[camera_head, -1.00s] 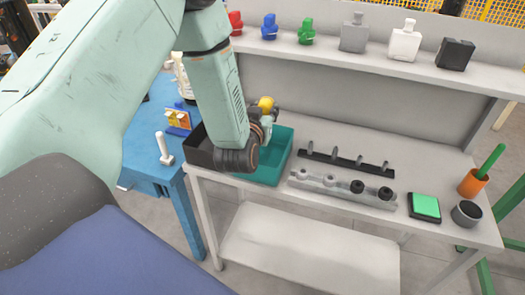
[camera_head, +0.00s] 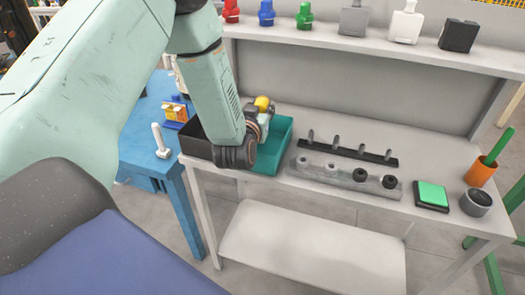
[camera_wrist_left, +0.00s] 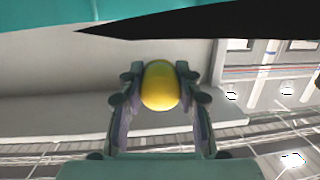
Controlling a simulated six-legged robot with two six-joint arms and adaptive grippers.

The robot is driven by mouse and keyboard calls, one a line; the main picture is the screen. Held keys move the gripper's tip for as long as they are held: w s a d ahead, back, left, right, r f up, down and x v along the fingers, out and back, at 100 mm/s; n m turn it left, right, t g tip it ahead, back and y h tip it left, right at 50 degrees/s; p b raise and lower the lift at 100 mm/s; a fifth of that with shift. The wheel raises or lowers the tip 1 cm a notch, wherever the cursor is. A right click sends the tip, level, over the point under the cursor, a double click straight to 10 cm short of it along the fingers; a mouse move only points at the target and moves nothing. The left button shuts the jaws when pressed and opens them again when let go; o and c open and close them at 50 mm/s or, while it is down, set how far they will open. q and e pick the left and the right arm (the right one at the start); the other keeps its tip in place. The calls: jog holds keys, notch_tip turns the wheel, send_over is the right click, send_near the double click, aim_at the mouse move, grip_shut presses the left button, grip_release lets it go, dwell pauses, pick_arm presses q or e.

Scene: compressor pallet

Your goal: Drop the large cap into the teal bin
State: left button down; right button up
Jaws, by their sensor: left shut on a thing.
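The large cap looks like a yellow rounded piece (camera_head: 262,102) at the tip of my left gripper (camera_head: 264,116) in the head view. In the left wrist view the yellow cap (camera_wrist_left: 160,86) sits between the two fingers, which are shut on it. The teal bin (camera_head: 284,136) stands on the left part of the bench. The left gripper and cap appear over the bin's far left part; their exact height above it is hard to tell. My left arm hides part of the bin. A teal edge (camera_wrist_left: 50,14) shows at the top of the wrist view. My right gripper is not in view.
A dark bin (camera_head: 193,140) adjoins the teal bin on the left. A grey rail with knobs (camera_head: 335,176) and a dark peg bar (camera_head: 350,152) lie to the right. A blue table (camera_head: 145,133) stands at left. The back shelf (camera_head: 330,38) holds several bottles and caps.

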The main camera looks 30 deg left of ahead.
pick_arm(q)
jog(key=shift+a+f, duration=0.15)
jog(key=shift+a, duration=0.1)
jog(key=c, duration=1.1)
grip_release()
jog(key=shift+s+d+r, duration=0.1)
jog(key=shift+d+r, duration=0.1)
jog(key=shift+d, duration=0.15)
jog(key=shift+c, duration=0.2)
jog(key=o, duration=0.3)
jog(key=shift+a+f, duration=0.15)
jog(key=shift+a, duration=0.1)
jog(key=shift+s+d, duration=0.3)
jog(key=shift+s, duration=0.05)
jog(key=v, duration=1.1)
jog(key=shift+s, duration=0.1)
